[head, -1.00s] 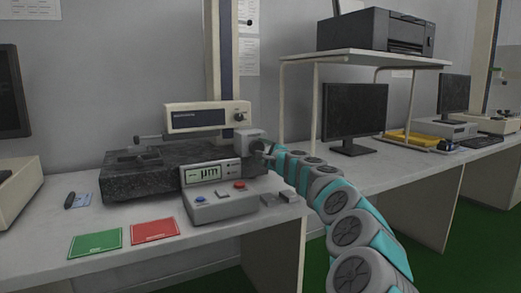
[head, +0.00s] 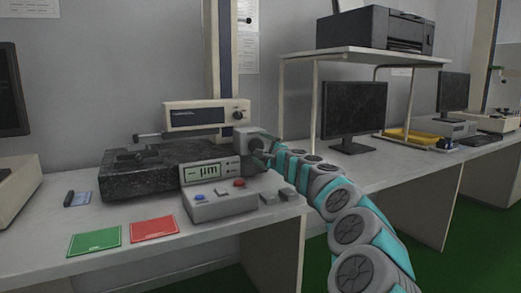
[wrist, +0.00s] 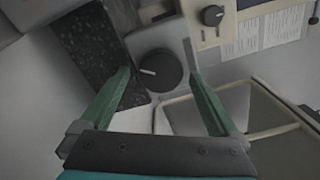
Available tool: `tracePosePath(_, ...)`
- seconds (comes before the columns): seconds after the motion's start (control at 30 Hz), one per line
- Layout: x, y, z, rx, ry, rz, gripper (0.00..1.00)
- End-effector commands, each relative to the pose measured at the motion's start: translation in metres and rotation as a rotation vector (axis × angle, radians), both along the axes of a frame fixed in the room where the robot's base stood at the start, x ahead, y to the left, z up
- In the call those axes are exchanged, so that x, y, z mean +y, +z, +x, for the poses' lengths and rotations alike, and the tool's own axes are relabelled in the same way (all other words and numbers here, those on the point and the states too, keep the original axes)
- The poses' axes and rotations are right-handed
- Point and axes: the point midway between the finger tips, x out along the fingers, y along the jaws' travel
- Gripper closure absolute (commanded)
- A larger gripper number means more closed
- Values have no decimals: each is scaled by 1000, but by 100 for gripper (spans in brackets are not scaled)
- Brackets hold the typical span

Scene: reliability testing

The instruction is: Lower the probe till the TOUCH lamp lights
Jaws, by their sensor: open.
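A measuring unit (head: 195,115) with a dark display sits on a tall column (head: 217,60) behind a black stone block (head: 128,178). A thin probe arm (head: 155,136) reaches left above the block; I cannot tell its tip's clearance. A grey housing with a dark knob (wrist: 157,73) carrying a white mark stands right of the block. My gripper (wrist: 160,75) is open, its green fingers on either side of the knob; contact is unclear. In the head view my gripper (head: 268,152) is at the housing. A readout box (head: 212,173) shows dashes and µm. I cannot make out a TOUCH lamp.
A control box (head: 220,207) with blue and red buttons stands in front of the block. A green card (head: 95,241) and a red card (head: 154,229) lie at the bench front. A monitor (head: 353,109) and a printer stand (head: 365,58) are to the right.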

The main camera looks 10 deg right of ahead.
Motion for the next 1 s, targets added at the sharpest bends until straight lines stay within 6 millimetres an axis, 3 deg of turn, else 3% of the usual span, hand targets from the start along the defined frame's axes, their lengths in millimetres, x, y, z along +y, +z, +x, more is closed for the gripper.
tracePosePath(0.7,-22,0,-64,-1,-1,2,4)
tracePosePath(1.0,-24,-1,-72,0,-1,0,4)
